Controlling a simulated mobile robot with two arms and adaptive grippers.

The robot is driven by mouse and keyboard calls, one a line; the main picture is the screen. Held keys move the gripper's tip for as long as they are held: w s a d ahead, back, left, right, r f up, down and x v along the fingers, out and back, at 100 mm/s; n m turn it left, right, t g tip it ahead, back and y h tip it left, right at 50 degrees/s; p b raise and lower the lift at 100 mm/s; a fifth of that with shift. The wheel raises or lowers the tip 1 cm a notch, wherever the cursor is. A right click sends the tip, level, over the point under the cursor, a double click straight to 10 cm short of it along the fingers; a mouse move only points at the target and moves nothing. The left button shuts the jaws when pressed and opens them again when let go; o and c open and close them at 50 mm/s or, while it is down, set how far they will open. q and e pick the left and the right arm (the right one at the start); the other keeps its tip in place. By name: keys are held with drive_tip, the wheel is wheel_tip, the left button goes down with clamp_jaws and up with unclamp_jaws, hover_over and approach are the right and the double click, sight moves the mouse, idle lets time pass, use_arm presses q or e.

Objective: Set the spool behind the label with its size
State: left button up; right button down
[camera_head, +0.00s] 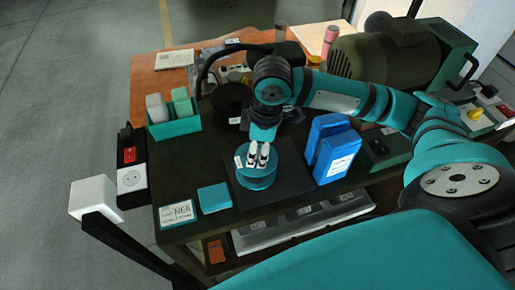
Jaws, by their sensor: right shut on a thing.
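My right gripper (259,153) comes down from above and is shut on a teal spool (258,180). The spool is at the front middle of the dark bench, over or on a black mat (292,187); I cannot tell whether it touches the mat. A small white tag (239,162) shows at its left edge, too small to read. A dark spool (231,96) stands behind, to the left of my arm, with a small white label (234,120) in front of it. Another small white label (388,131) lies at the right. My left gripper is not in view.
Two blue boxes (336,155) stand right of the teal spool. A teal tray (175,129) with blocks is at the back left. A teal pad (214,198) and a white card reading "NG6" (177,213) lie front left. A large motor (385,62) stands at the back right.

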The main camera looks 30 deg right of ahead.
drive_tip(key=c, duration=0.7)
unclamp_jaws()
drive_tip(key=shift+s, duration=0.15)
drive_tip(key=shift+c, duration=0.2)
drive_tip(key=shift+r, duration=0.1)
